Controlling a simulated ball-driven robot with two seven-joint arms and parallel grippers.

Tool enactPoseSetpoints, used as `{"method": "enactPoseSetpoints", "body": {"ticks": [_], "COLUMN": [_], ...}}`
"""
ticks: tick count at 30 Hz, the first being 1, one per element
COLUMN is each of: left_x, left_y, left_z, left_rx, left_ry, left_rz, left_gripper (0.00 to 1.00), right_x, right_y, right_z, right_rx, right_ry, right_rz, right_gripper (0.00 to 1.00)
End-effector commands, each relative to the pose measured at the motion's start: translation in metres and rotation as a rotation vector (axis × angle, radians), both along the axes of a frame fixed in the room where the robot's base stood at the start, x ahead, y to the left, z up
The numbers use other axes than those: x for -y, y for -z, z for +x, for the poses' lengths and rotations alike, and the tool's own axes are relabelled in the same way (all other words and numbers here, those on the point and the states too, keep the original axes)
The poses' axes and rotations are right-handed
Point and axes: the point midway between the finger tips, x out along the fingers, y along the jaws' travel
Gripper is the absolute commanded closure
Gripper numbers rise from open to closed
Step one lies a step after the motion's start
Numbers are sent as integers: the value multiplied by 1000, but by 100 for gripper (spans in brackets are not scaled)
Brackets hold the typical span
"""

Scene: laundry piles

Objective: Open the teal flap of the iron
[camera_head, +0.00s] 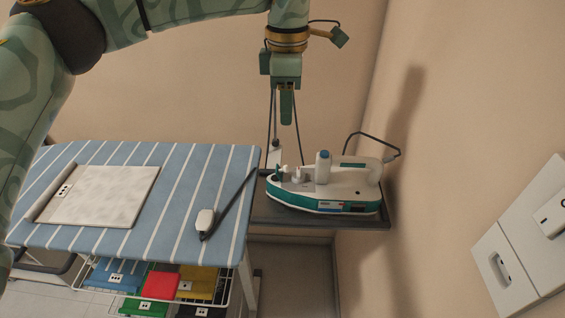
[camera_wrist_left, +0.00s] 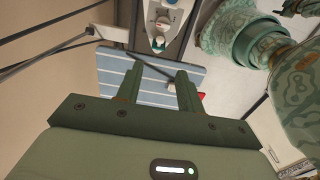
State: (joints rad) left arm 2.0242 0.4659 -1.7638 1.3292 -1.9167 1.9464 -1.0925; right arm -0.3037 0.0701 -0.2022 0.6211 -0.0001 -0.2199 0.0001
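The white and teal iron (camera_head: 345,184) rests on a dark shelf (camera_head: 345,217) right of the ironing board. The iron shows partly at the top of the left wrist view (camera_wrist_left: 162,20), cut by the edge. My left gripper (camera_head: 287,119) hangs above and left of the iron, apart from it. In the left wrist view its two fingers (camera_wrist_left: 158,84) are spread with nothing between them. My right gripper is not in view.
The blue striped ironing board (camera_head: 185,185) holds a folded pale cloth (camera_head: 103,195) and a white device (camera_head: 206,219) with a dark strap. Folded coloured cloths (camera_head: 160,285) sit in a wire rack below. A wall with a socket plate (camera_head: 497,262) bounds the right side.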

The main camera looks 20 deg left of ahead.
Motion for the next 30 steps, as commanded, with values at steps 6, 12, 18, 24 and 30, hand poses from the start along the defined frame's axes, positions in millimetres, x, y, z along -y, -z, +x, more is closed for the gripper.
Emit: {"method": "enactPoseSetpoints", "body": {"ticks": [6,12,18,24,30], "left_x": [0,0,0,0,0], "left_y": [61,109,138,146,146], "left_z": [0,0,0,0,0], "left_rx": [-9,-7,-5,-1,0], "left_ry": [-1,-1,-2,-2,-2], "left_rz": [0,0,1,1,1], "left_gripper": [62,62,62,62,62], "right_x": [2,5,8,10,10], "right_y": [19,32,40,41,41], "right_z": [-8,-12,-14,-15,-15], "right_rx": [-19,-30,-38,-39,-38], "right_ry": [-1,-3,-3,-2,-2], "right_rz": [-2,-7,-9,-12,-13], "right_gripper": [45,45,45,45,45]}}
